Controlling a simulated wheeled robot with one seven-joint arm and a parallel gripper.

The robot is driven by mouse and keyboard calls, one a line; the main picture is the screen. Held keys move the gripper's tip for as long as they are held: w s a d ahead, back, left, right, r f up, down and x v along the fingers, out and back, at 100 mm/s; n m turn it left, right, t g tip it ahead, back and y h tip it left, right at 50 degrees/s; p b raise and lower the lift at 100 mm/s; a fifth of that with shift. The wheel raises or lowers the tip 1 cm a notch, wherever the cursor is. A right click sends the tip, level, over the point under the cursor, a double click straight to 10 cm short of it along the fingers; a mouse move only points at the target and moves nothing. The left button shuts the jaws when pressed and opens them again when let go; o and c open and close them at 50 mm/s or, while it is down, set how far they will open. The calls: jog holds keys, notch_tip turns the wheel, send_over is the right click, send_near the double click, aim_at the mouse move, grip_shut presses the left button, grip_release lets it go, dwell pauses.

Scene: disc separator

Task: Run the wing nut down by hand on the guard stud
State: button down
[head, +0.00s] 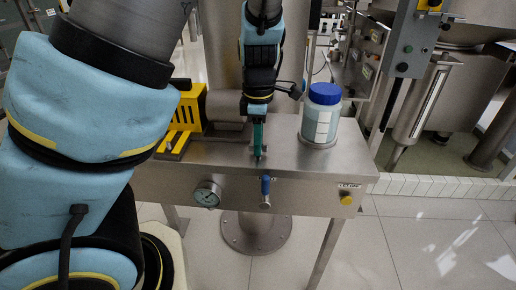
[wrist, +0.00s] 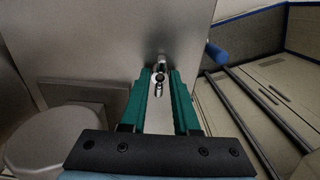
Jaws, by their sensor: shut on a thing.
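My gripper (head: 257,156) points down at the top of the steel cabinet (head: 290,155), near its front edge. In the wrist view its green fingers (wrist: 160,80) are closed around a small shiny metal piece, which looks like the wing nut (wrist: 159,77). The piece sits against a flat metal surface. The guard stud is not clearly distinguishable from the nut, and how far down the nut sits cannot be told. In the head view the fingers hide both nut and stud.
A white jar with a blue lid (head: 325,94) stands on the cabinet right of my gripper. A yellow guard (head: 186,112) is on the left. A gauge (head: 207,194), a blue-handled valve (head: 265,186) and a yellow button (head: 346,200) are on the front face.

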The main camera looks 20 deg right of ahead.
jog(key=shift+r+p, duration=3.6)
jog(key=shift+p, duration=0.25)
jog(key=shift+f, duration=0.1)
jog(key=shift+w+a, duration=0.1)
